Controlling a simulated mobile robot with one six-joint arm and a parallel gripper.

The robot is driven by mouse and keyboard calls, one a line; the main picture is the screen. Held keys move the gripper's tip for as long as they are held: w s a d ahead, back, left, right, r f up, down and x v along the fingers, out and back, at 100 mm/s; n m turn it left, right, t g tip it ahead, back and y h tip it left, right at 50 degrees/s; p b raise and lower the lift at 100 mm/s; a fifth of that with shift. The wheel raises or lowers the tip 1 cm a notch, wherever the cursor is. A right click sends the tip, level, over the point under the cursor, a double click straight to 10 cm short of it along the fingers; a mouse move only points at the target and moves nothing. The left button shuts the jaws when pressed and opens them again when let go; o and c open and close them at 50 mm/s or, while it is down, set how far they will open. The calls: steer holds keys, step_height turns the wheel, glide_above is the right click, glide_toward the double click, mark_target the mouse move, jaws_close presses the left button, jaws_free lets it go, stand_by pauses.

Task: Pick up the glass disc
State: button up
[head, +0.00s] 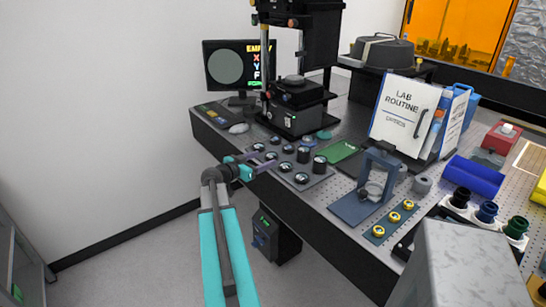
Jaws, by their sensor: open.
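Several small round discs in dark mounts, with shiny glassy faces, sit on a dark tray (318,180) at the bench's left front; one glass disc (285,167) lies just right of my gripper. I cannot tell which one the task means. My gripper (270,158) is open at the tray's left edge, its fingers reaching over the tray around or above a disc. The fingers partly hide the discs there, and I cannot tell whether they touch one.
Two black cylinders (319,164) stand on the tray's right side. The interferometer (298,110) and monitor (226,67) are behind it. A blue-grey stand (375,185), a row of yellow-ringed parts (394,217) and a "Lab Routine" binder (403,113) are to the right.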

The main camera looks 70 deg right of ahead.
mark_target(271, 156)
steer(key=shift+p+x, duration=0.95)
steer(key=shift+x, duration=0.35)
steer(key=shift+p+x, duration=0.5)
steer(key=shift+x, duration=0.75)
steer(key=shift+w+f, duration=0.1)
steer(key=shift+c, duration=0.4)
steer(key=c, duration=1.1)
